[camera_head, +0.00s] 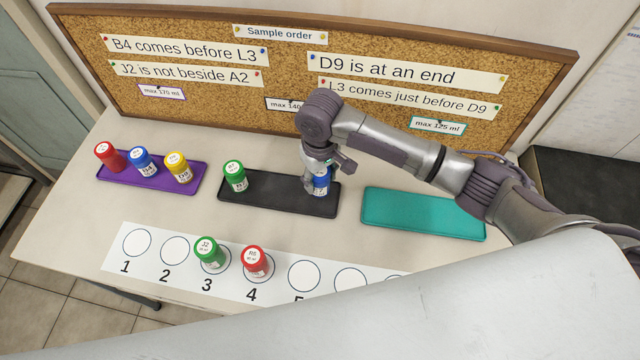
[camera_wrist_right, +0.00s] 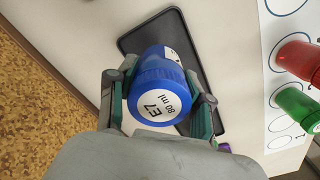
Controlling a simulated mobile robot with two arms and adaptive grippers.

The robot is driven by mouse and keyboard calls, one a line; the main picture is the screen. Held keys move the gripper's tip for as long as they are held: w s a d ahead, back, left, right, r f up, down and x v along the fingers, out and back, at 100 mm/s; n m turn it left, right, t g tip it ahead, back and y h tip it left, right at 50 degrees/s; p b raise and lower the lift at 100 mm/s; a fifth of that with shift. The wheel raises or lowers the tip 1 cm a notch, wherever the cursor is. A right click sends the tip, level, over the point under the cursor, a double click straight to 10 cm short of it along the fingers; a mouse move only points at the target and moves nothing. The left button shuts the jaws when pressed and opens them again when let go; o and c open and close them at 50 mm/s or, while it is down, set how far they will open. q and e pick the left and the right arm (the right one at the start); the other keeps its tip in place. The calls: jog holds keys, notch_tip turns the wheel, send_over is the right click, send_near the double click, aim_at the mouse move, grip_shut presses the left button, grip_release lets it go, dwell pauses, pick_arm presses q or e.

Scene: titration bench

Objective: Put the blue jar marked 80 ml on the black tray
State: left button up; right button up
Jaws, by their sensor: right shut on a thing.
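The blue jar (camera_head: 321,182), whose white lid label reads E7 and 80 ml in the right wrist view (camera_wrist_right: 160,92), is between the fingers of my right gripper (camera_head: 317,178). The fingers are shut on its sides. In the head view the jar shows upright at the right end of the black tray (camera_head: 272,198), partly hidden by the gripper. The tray also shows behind the jar in the right wrist view (camera_wrist_right: 140,38). I cannot tell whether the jar's base touches the tray. My left gripper is not in view.
A green jar (camera_head: 235,177) stands at the black tray's left end. The purple tray (camera_head: 190,183) holds red, blue and yellow jars. The teal tray (camera_head: 420,214) is empty. A green jar (camera_head: 209,252) and a red jar (camera_head: 256,262) stand on the numbered strip (camera_head: 135,266). The corkboard (camera_head: 290,60) stands behind.

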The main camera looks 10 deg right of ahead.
aim_at(320, 187)
jog(key=shift+f+p, duration=0.35)
jog(key=shift+f, duration=1.7)
jog(key=o, duration=1.2)
jog(key=shift+f, duration=0.1)
notch_tip(320, 187, up, 12)
jog(key=shift+r+b, duration=0.15)
jog(key=shift+b, duration=0.35)
